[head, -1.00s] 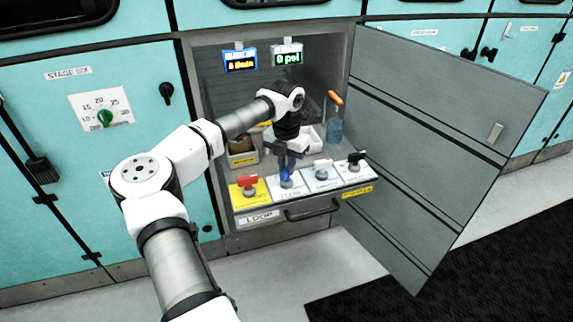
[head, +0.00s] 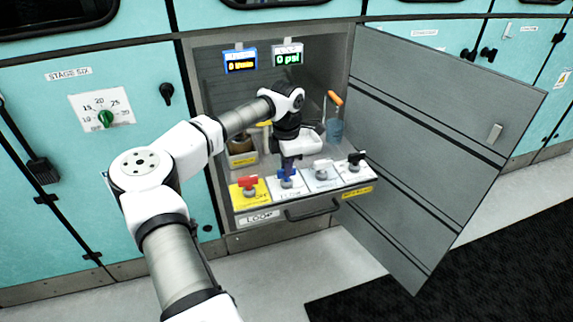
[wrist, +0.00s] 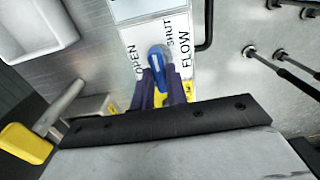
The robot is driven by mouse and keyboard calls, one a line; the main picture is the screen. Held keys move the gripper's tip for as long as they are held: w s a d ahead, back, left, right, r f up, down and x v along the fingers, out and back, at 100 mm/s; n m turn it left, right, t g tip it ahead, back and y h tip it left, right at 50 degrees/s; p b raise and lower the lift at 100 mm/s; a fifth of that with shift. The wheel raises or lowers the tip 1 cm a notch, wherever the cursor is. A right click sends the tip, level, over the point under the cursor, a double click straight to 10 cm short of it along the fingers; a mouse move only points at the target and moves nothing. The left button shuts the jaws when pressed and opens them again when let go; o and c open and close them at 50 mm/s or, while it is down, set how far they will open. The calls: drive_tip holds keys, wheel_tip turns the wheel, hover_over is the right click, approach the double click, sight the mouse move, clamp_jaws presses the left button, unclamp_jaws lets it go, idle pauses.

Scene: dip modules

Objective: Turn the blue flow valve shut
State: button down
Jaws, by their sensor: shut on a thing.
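The blue flow valve (head: 286,181) stands on a white plate in the pulled-out drawer, second from the left in a row of valves. Its blue handle lies across the plate in the head view. My gripper (head: 287,170) reaches down over it and is shut on the handle. In the wrist view the dark fingers (wrist: 162,88) sit on both sides of the blue handle (wrist: 156,64). The plate (wrist: 143,33) reads OPEN, SHUT and FLOW around the handle. Part of the handle is hidden between the fingers.
A red valve (head: 248,182) is to the left; a white valve (head: 322,168) and a black valve (head: 356,160) are to the right. Two displays (head: 240,62) hang above; the right one reads 0 psi. The open grey door (head: 430,130) bounds the right side.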

idle(0.4)
drive_tip(key=c, duration=1.4)
unclamp_jaws()
drive_tip(key=shift+r, duration=0.15)
wheel_tip(320, 180, up, 14)
drive_tip(key=shift+f+b, duration=0.2)
drive_tip(key=shift+b, duration=0.2)
drive_tip(key=shift+d, duration=0.1)
